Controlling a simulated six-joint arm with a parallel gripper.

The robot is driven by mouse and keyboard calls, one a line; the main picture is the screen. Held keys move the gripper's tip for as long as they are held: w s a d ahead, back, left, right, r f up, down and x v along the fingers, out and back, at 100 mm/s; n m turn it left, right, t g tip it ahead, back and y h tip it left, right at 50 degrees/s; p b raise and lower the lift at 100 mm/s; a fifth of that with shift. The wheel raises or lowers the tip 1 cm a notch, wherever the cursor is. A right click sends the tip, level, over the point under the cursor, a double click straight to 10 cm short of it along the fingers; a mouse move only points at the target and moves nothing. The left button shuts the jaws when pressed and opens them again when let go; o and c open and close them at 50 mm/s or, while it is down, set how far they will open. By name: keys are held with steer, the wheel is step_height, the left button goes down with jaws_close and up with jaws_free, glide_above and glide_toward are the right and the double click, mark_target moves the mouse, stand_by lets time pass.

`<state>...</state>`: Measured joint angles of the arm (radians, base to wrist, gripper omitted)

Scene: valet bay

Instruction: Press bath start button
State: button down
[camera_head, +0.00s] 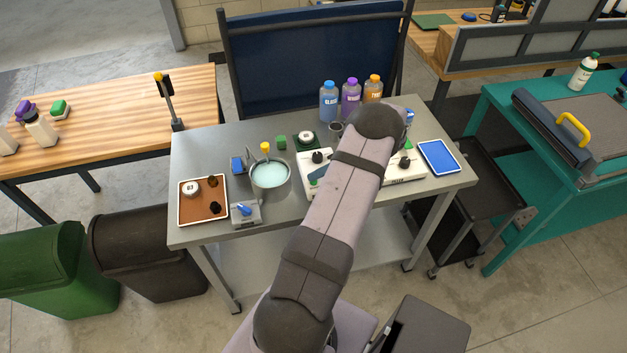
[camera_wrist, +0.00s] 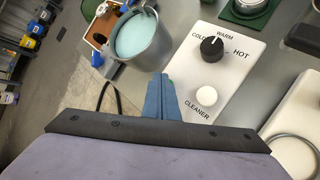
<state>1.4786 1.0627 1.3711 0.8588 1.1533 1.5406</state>
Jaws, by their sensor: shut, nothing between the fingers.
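My gripper (camera_wrist: 162,84) is shut and empty, its two blue fingers side by side over the left edge of a white control panel (camera_wrist: 203,77). A small green spot (camera_wrist: 171,84) shows beside the fingertips, mostly hidden by them; I cannot tell whether it is the start button or whether they touch it. The panel has a black knob (camera_wrist: 211,47) marked COLD, WARM and HOT, and a white round button (camera_wrist: 207,96) by the word CLEANER. The metal bath (camera_wrist: 142,40) of pale blue liquid stands left of the panel; it also shows in the head view (camera_head: 270,189).
The steel table (camera_head: 205,145) also holds a brown tray (camera_head: 187,216), a small unit with a blue lever (camera_head: 245,213), several bottles (camera_head: 351,97) and a blue tablet-like pad (camera_head: 438,157). My arm hides part of the tabletop. Another white panel (camera_wrist: 296,125) stands at right.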

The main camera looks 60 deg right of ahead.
stand_by(0.6)
steer(key=shift+r+p, duration=0.7)
steer(key=shift+r, duration=0.05)
step_height(320, 180, up, 5)
steer(key=p, duration=0.4)
stand_by(0.9)
